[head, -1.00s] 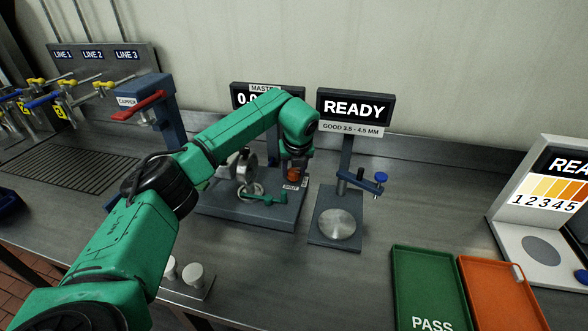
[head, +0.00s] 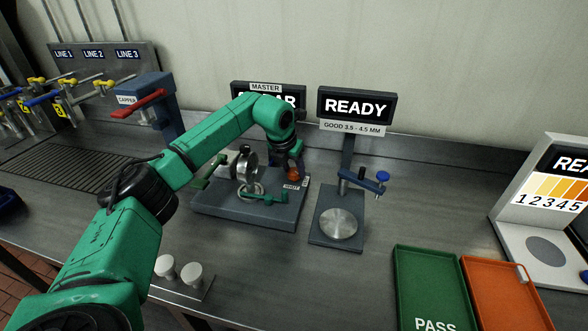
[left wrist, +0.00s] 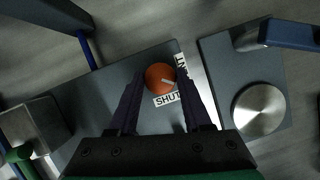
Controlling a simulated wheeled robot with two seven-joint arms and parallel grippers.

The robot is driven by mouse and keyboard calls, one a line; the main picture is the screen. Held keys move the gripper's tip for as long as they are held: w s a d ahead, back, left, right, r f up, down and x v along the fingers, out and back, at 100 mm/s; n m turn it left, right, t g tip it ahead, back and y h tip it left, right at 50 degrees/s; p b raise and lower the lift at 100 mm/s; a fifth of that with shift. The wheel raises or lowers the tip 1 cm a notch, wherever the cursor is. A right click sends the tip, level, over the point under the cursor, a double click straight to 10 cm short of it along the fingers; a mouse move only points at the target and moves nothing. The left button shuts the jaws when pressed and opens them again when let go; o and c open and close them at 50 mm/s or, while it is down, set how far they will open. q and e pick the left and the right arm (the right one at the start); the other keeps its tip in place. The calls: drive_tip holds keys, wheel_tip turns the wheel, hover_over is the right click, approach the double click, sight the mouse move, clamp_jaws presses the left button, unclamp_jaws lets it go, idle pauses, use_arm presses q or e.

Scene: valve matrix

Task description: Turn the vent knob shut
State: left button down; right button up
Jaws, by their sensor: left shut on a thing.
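The vent knob is orange and round with a white pointer mark. It shows in the left wrist view (left wrist: 159,76) and in the head view (head: 293,174). It sits on a dark grey base (head: 224,211) beside labels reading SHUT (left wrist: 167,99) and VENT (left wrist: 183,68). In the left wrist view the mark points right and slightly down, between the two labels. My left gripper (left wrist: 158,82) has its dark fingers on either side of the knob and is shut on it. In the head view my left wrist (head: 288,150) is above the knob. My right gripper is not in view.
The MASTER display (head: 268,90) is partly hidden by my arm; letters ending in AR show. A green lever (head: 264,198) lies on the same base. A READY gauge (head: 355,107) with a round metal plate (head: 338,223) stands to the right. Green and orange trays are at front right.

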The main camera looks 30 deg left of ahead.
use_arm(q)
drive_tip(key=m+h, duration=0.1)
drive_tip(key=m, duration=0.1)
drive_tip(key=m+h+p, duration=0.1)
drive_tip(key=m, duration=0.2)
drive_tip(key=shift+a+r, duration=0.15)
drive_tip(key=m, duration=0.2)
drive_tip(key=m+g+h+p, duration=0.1)
drive_tip(key=m, duration=0.2)
drive_tip(key=shift+w+a+g+h, duration=0.1)
drive_tip(key=shift+w+g+h, duration=0.05)
drive_tip(key=shift+g+h, duration=0.15)
drive_tip(key=shift+m, duration=0.3)
drive_tip(key=shift+c, duration=1.7)
unclamp_jaws()
drive_tip(key=b+v, duration=0.1)
drive_tip(key=v, duration=1.3)
drive_tip(key=shift+a+r, duration=0.15)
drive_tip(key=shift+r, duration=0.05)
